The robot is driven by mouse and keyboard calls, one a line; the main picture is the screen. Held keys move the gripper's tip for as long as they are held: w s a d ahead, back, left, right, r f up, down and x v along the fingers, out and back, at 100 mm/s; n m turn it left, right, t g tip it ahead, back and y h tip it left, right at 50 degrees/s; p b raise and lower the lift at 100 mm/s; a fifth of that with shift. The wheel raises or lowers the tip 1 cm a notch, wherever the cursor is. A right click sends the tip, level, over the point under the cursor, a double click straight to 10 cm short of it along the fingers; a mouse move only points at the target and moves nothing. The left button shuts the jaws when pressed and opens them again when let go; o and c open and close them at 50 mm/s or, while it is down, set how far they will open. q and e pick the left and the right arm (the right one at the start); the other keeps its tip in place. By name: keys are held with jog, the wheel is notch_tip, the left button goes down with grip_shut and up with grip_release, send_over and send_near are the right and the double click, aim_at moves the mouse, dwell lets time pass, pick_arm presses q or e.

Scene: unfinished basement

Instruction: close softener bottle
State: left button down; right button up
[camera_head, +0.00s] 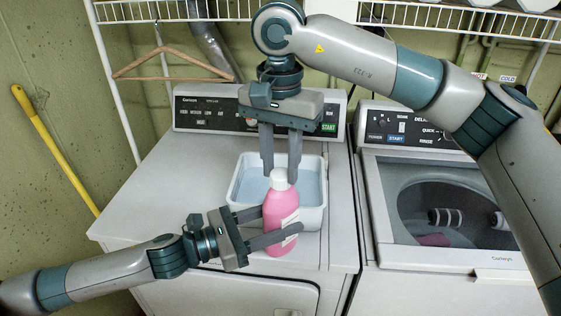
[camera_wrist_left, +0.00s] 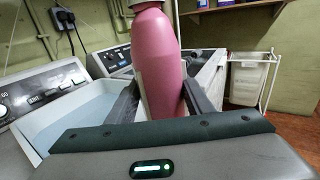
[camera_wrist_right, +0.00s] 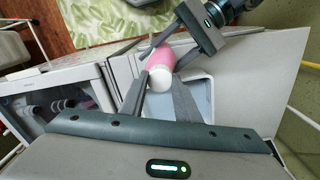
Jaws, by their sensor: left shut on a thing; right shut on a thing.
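The softener bottle (camera_head: 279,212) is pink with a white label and stands upright at the front of the left machine's top. My left gripper (camera_head: 270,227) is shut on the bottle's body from the left; the body also fills the middle of the left wrist view (camera_wrist_left: 158,62). The white cap (camera_head: 279,178) is at the bottle's top. My right gripper (camera_head: 280,176) points down from above and is shut on the cap, one finger on each side. In the right wrist view the cap (camera_wrist_right: 160,79) shows between its fingertips. Whether the cap is fully seated cannot be told.
A white tub (camera_head: 240,186) with a light blue inside stands right behind the bottle. An open top-load washer (camera_head: 480,262) with clothes inside is at the right. A wooden hanger (camera_head: 172,66) and wire shelf (camera_head: 180,10) are at the back. The left machine's top is clear at left.

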jog(key=m, duration=1.2)
jog(key=shift+a, duration=0.1)
jog(key=m, duration=1.1)
jog(key=shift+w+m, duration=0.1)
jog(key=shift+m, duration=0.3)
jog(key=m, duration=1.8)
jog(key=shift+m, duration=0.4)
jog(key=m, duration=0.6)
